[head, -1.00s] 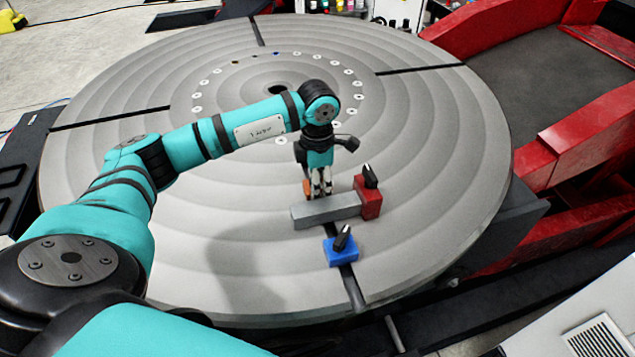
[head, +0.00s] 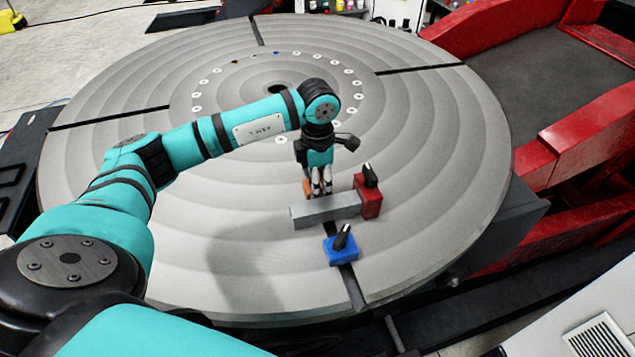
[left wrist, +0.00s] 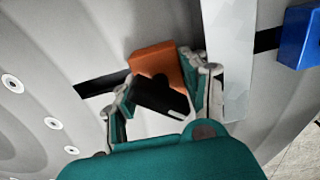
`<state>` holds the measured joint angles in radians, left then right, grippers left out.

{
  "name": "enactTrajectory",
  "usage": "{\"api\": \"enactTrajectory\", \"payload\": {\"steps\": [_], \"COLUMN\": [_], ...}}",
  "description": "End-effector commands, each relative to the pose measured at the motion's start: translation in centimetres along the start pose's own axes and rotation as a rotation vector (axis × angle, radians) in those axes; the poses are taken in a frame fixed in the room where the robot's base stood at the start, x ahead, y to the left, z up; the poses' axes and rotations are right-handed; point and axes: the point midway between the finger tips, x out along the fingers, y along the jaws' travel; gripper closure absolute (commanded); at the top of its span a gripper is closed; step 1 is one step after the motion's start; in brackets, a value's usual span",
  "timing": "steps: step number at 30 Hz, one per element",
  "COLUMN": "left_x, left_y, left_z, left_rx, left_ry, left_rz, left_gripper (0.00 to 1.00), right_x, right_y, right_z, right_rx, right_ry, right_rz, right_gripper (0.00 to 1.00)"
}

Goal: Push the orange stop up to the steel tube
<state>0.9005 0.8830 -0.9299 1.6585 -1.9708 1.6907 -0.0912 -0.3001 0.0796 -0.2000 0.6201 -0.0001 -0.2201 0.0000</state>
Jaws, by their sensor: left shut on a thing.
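The steel tube (head: 327,211) is a grey bar lying on the round table; it also shows in the left wrist view (left wrist: 229,55). The orange stop (head: 307,187) is on the table just behind the tube in the head view, mostly hidden by my gripper. In the left wrist view the orange stop (left wrist: 156,64) with its black handle sits over the dark slot. My left gripper (head: 318,190) points down and is shut on the orange stop. Its right finger (left wrist: 204,85) is between stop and tube in that view, hiding part of the gap. My right gripper is not in view.
A red stop (head: 367,199) with a black handle stands at the tube's right end. A blue stop (head: 341,252) is on the slot in front of the tube; it also shows in the left wrist view (left wrist: 301,38). The grooved round table (head: 130,220) is otherwise largely clear.

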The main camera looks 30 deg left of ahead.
Motion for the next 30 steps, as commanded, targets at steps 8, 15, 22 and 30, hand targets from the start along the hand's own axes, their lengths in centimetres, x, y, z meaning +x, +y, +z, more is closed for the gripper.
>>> {"api": "enactTrajectory", "payload": {"steps": [8, 15, 22, 30], "left_x": [-0.01, -0.03, 0.05, 0.07], "left_y": [0.11, -0.24, -0.5, 0.03], "left_z": [-0.06, -0.05, -0.03, -0.01], "left_rx": [-0.003, -0.002, -0.001, -0.002], "left_ry": [0.001, 0.001, 0.001, 0.001], "left_rz": [0.003, 0.003, 0.001, 0.001], "left_gripper": [1.0, 1.0, 1.0, 1.0], "right_x": [-0.02, -0.1, -0.04, 0.4], "right_y": [0.0, 0.0, 0.0, 0.0], "right_z": [-0.01, -0.01, 0.0, 0.03], "right_rx": [0.0, 0.0, 0.0, 0.0], "right_ry": [0.0, 0.0, 0.0, 0.0], "right_rz": [0.0, 0.0, 0.0, 0.0], "right_gripper": [0.6, 0.6, 0.6, 0.6]}}
